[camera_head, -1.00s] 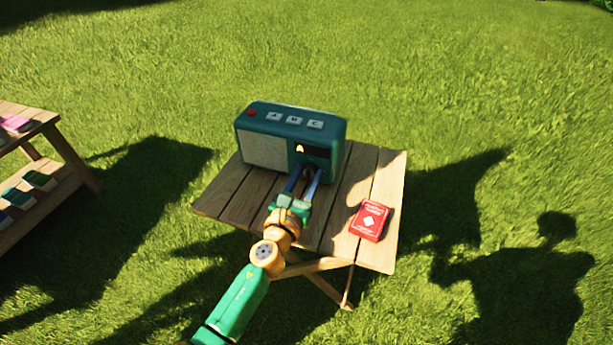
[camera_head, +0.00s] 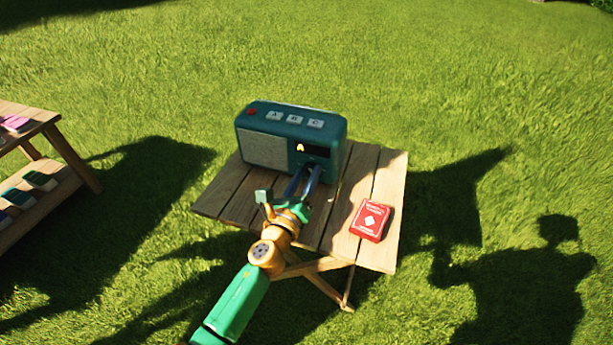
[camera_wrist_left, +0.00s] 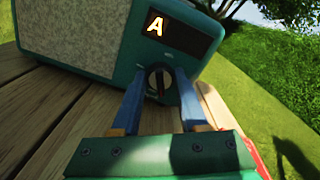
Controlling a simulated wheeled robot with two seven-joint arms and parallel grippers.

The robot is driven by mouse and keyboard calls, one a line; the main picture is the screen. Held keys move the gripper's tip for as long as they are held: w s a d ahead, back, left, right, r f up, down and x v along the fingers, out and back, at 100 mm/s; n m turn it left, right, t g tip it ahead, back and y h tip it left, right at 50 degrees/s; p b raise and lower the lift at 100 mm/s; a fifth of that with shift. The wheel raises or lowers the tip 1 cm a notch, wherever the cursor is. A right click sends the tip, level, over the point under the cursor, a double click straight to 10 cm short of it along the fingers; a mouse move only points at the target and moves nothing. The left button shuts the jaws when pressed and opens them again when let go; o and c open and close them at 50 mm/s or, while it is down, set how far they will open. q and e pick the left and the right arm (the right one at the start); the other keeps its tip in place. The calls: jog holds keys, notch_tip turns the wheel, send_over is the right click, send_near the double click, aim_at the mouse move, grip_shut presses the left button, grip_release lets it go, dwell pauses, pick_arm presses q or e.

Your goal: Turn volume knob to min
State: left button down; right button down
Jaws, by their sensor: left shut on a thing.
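A dark green radio (camera_head: 257,121) stands on the small wooden table (camera_head: 237,207). It also shows in the left wrist view (camera_wrist_left: 112,20), tilted in the picture, with a lit letter A on its display (camera_wrist_left: 165,28). Its dark round volume knob (camera_wrist_left: 160,79) sits below the display, with a pale mark near upright in that picture. My left gripper (camera_head: 312,176) reaches the front of the radio. In the left wrist view its fingers (camera_wrist_left: 160,92) stand on either side of the knob, shut on it. The gripper hides the knob in the head view. My right gripper is not in view.
A red card box (camera_head: 370,220) lies on the table to the right of my left gripper. The radio's top has a red button (camera_head: 252,112) and several pale lettered buttons. A wooden shelf (camera_head: 68,160) with books stands on the grass at left.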

pick_arm(q)
jog(key=shift+n, duration=0.5)
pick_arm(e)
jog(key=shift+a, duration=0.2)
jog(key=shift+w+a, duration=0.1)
pick_arm(q)
jog(key=shift+c, duration=2.2)
grip_release()
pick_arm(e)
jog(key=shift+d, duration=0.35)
pick_arm(q)
jog(key=shift+s+a, duration=0.1)
jog(key=shift+s, duration=0.15)
jog(key=p+v, duration=0.1)
jog(key=v, duration=0.5)
jog(key=shift+p, duration=0.35)
jog(key=shift+s, duration=0.25)
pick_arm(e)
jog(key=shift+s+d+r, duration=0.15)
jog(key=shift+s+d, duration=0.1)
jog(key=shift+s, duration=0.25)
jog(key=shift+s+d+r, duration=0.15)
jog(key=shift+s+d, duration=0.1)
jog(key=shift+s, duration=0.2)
